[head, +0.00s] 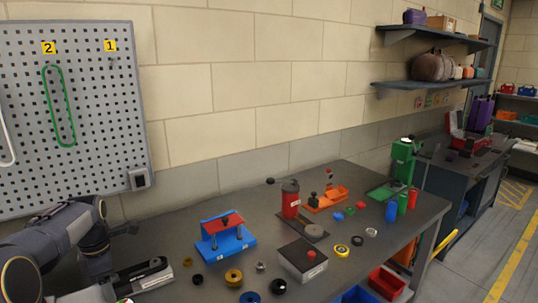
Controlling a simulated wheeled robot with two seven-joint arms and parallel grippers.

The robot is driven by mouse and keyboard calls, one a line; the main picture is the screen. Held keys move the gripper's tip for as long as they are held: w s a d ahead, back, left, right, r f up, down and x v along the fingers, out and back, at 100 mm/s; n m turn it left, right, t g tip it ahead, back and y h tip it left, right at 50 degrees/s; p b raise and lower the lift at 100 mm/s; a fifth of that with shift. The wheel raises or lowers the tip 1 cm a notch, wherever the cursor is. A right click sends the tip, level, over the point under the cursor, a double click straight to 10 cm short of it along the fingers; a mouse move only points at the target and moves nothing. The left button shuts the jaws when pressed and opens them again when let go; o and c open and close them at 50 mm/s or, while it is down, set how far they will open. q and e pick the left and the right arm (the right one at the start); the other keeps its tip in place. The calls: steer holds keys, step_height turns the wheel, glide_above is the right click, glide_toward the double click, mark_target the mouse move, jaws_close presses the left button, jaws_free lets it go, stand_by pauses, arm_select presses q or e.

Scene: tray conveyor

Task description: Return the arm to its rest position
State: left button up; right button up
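My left arm comes in at the lower left, over the left end of the grey workbench (325,180). Its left gripper (152,274) is low at the bottom left, close to the bench top, pointing right. The fingers are small and partly overlap, so I cannot tell whether they are apart or hold anything. The blue stand with a red top (226,240) is to the right of the gripper, apart from it. My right arm and gripper are not in view.
Loose rings and caps, including a brass one (233,277), lie right of the gripper. A pegboard (100,100) hangs on the wall behind.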

arm_select(q)
steer(key=s+d+r+m+t+h, duration=0.2)
steer(key=s+d+r+m, duration=0.1)
steer(key=s+d+m, duration=0.55)
steer(key=s+d+r+m+t+h, duration=0.1)
steer(key=s+d+r+m+t, duration=0.15)
steer(key=s+d+m, duration=0.6)
steer(key=s+d+f+m+t, duration=0.1)
steer(key=s+d+f+m, duration=0.2)
steer(key=s+d+m, duration=0.3)
steer(key=shift+s+d+f+m+h, duration=0.4)
steer(key=shift+s+m, duration=0.1)
steer(key=shift+s, duration=0.4)
steer(key=shift+s+f, duration=0.1)
steer(key=shift+c, duration=0.4)
